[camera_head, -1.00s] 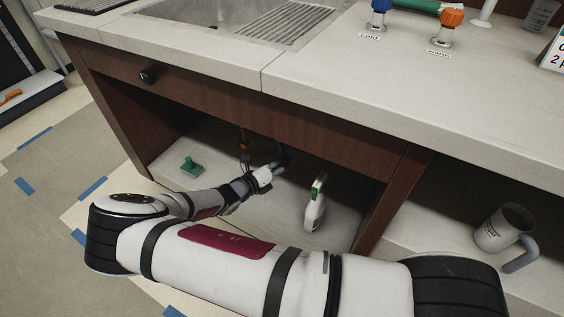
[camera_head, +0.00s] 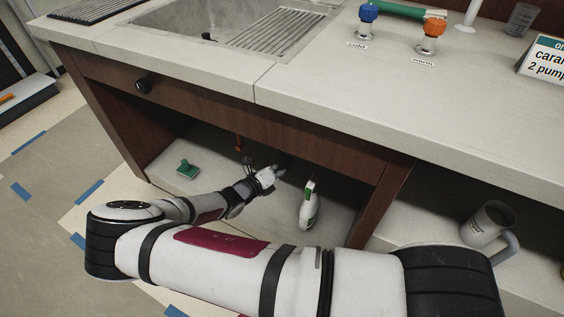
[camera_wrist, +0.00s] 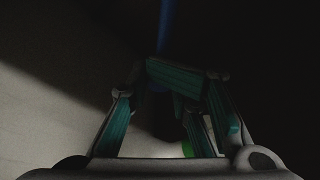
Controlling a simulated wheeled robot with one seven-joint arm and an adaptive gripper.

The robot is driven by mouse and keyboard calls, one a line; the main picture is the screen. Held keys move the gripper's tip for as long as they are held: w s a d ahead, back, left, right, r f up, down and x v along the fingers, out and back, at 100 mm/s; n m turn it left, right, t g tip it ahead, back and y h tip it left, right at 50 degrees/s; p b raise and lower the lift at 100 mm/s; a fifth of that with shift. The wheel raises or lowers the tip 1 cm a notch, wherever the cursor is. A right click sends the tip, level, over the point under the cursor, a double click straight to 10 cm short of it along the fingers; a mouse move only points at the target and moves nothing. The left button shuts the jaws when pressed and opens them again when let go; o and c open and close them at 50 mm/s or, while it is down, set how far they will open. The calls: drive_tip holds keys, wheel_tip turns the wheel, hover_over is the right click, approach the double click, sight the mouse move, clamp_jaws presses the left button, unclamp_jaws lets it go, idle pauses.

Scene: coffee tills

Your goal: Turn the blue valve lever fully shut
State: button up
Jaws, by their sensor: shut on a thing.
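My gripper (camera_head: 281,170) reaches under the counter into the open cabinet. In the wrist view, my gripper (camera_wrist: 175,75) has its teal-padded fingers closed in around something. A dark blue strip, likely the blue valve lever (camera_wrist: 165,25), runs up beyond the fingers. A small blue patch also shows just below the fingertips, so the fingers hide part of it. The wrist view is very dark, and the exact grip on the lever is hard to see. In the head view the lever is not distinguishable in the shadow.
A spray bottle (camera_head: 308,207) stands close to the right of my gripper. A green scrubber (camera_head: 187,169) lies on the cabinet floor to the left. An orange part (camera_head: 239,143) hangs under the counter edge. A grey mug (camera_head: 487,223) is in the right bay.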

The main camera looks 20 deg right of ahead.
drive_tip(key=shift+s+d+r+p, duration=0.2)
drive_tip(key=shift+d+r+p, duration=0.1)
drive_tip(key=shift+r, duration=0.2)
drive_tip(key=shift+s+d+r+p, duration=0.2)
drive_tip(key=shift+r+p, duration=0.3)
drive_tip(key=shift+p, duration=0.1)
drive_tip(key=shift+s+d+r+p, duration=0.2)
drive_tip(key=shift+r+p, duration=0.25)
drive_tip(key=shift+p, duration=0.15)
drive_tip(key=shift+s+d+r+p, duration=0.1)
drive_tip(key=shift+s+r+p, duration=0.05)
drive_tip(key=shift+r+p, duration=0.95)
